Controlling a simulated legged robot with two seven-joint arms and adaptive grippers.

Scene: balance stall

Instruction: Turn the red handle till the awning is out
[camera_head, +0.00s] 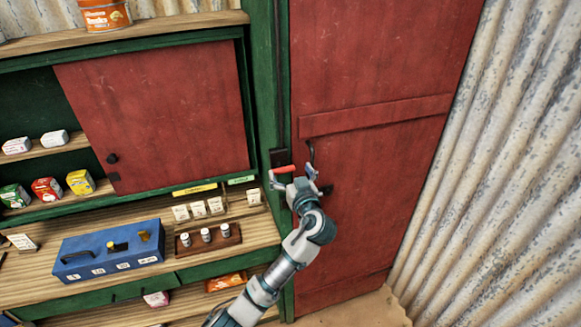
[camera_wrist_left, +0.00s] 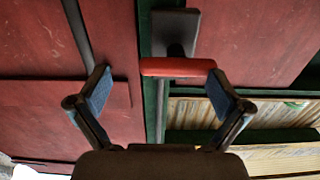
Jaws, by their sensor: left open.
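The red handle (camera_head: 285,169) sticks out from a dark mount (camera_head: 281,157) on the green post, left of the red door. In the left wrist view the red handle (camera_wrist_left: 178,68) lies crosswise between the fingertips, below its dark bracket (camera_wrist_left: 176,30). My left gripper (camera_head: 293,179) is at the handle in the head view, its fingers spread. In the left wrist view my left gripper (camera_wrist_left: 160,88) is open, its right fingertip close to the handle's right end; I cannot tell whether they touch. My right gripper is not in view. No awning is in view.
A red door (camera_head: 375,70) with a dark pull stands right of the post. Left is a counter (camera_head: 25,284) with a blue box (camera_head: 110,248), a small rack of weights (camera_head: 208,240) and price cards. Corrugated metal wall (camera_head: 490,170) closes the right side.

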